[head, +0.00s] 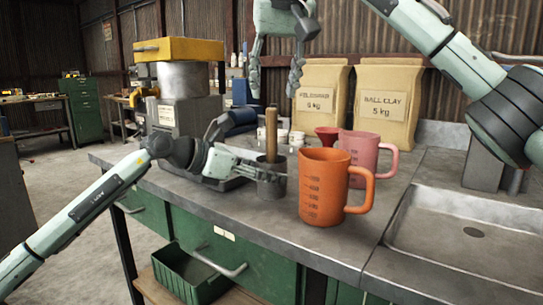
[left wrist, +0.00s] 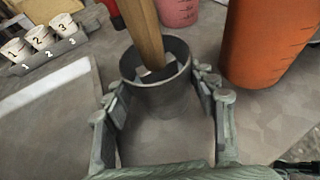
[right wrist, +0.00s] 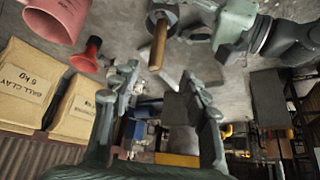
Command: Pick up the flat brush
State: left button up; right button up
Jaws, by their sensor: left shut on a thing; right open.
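The flat brush stands in a dark grey cup (head: 271,190), with its wooden handle (head: 271,132) upright; its bristles are hidden inside the cup. In the left wrist view the handle (left wrist: 145,30) rises from the cup (left wrist: 165,98). My left gripper (head: 266,173) is shut on the cup, one finger on each side. My right gripper (head: 275,80) is open and empty, pointing down above the handle's top. In the right wrist view the handle (right wrist: 158,45) lies beyond the fingertips, untouched.
An orange jug (head: 324,190) stands close right of the cup, with a pink jug (head: 364,150) and a red funnel (head: 327,135) behind. Clay bags (head: 388,105) stand at the back. Small numbered cups (left wrist: 40,38) are behind left. A sink (head: 470,225) lies right.

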aim_at(272, 122)
jog(key=x, duration=0.6)
jog(key=shift+w+f, duration=0.15)
jog(key=shift+f, duration=0.1)
jog(key=x, duration=0.5)
jog(key=shift+d+f, duration=0.25)
grip_shut()
